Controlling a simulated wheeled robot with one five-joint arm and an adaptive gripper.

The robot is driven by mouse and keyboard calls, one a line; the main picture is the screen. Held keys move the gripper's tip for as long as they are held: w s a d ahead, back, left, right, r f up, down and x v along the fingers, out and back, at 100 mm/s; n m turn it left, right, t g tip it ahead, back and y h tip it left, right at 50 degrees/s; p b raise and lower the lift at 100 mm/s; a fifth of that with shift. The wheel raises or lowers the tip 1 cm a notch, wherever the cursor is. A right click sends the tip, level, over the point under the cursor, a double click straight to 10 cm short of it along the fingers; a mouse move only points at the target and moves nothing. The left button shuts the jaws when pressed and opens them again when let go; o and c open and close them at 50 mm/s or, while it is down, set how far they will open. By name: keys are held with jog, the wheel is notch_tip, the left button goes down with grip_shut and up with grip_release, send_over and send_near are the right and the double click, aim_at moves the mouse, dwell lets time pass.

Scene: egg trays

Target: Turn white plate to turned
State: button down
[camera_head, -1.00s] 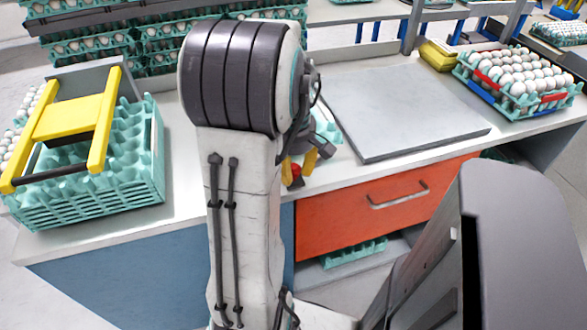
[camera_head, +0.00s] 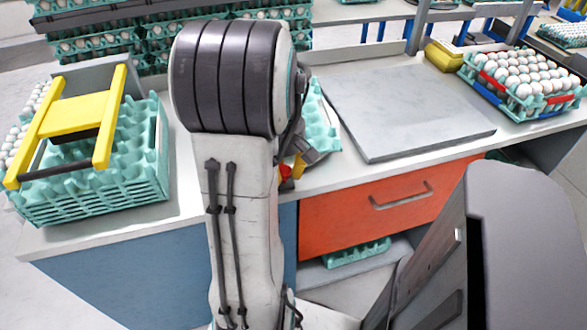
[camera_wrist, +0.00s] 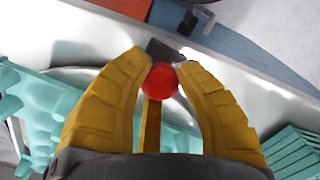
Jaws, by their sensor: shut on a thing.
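A pale round plate (camera_wrist: 72,74) shows in the wrist view as a curved rim under a teal egg tray (camera_wrist: 45,100). This seems to be the white plate; most of it is hidden. A yellow bar (camera_wrist: 151,125) ends in a red ball knob (camera_wrist: 160,81). My gripper (camera_wrist: 161,72) has its yellow fingers closed on both sides of the knob. In the head view my arm hides most of the gripper, and the red knob (camera_head: 286,171) shows beside the arm near the counter's front edge. The teal tray (camera_head: 318,118) stands just behind it.
A grey flat slab (camera_head: 405,110) lies to the right on the counter. A teal crate with a yellow frame (camera_head: 85,195) stands at the left. A crate of white eggs (camera_head: 540,108) is at the far right. An orange drawer (camera_head: 365,205) is below the counter.

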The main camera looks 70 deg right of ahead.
jog(key=w+m, duration=0.1)
jog(key=w, duration=0.1)
jog(key=w+a+m, duration=0.1)
jog(key=w, duration=0.1)
jog(key=w+a+m, duration=0.1)
jog(key=w, duration=0.1)
jog(key=shift+w+a+f+m, duration=0.1)
jog(key=shift+w+a+m, duration=0.1)
jog(key=shift+w+m, duration=0.2)
jog(key=w+m+p, duration=0.1)
jog(key=w, duration=0.2)
jog(key=w+m, duration=0.2)
jog(key=w, duration=0.1)
jog(key=shift+p, duration=0.4)
jog(key=w+m, duration=0.1)
jog(key=w, duration=0.1)
jog(key=w+d+m+p, duration=0.1)
jog(key=w+m+p, duration=0.1)
jog(key=w, duration=0.1)
jog(key=shift+w+d+m, duration=0.35)
jog(key=shift+d+m, duration=0.05)
jog(key=w+d+m+p, duration=0.1)
jog(key=w, duration=0.1)
jog(key=w+d+m+p, duration=0.2)
jog(key=w+d+p, duration=0.1)
jog(key=shift+w+m, duration=0.3)
jog(key=shift+m, duration=0.1)
jog(key=shift+w+d+m+p, duration=1)
jog(key=shift+w+d+p, duration=0.15)
jog(key=shift+d, duration=0.15)
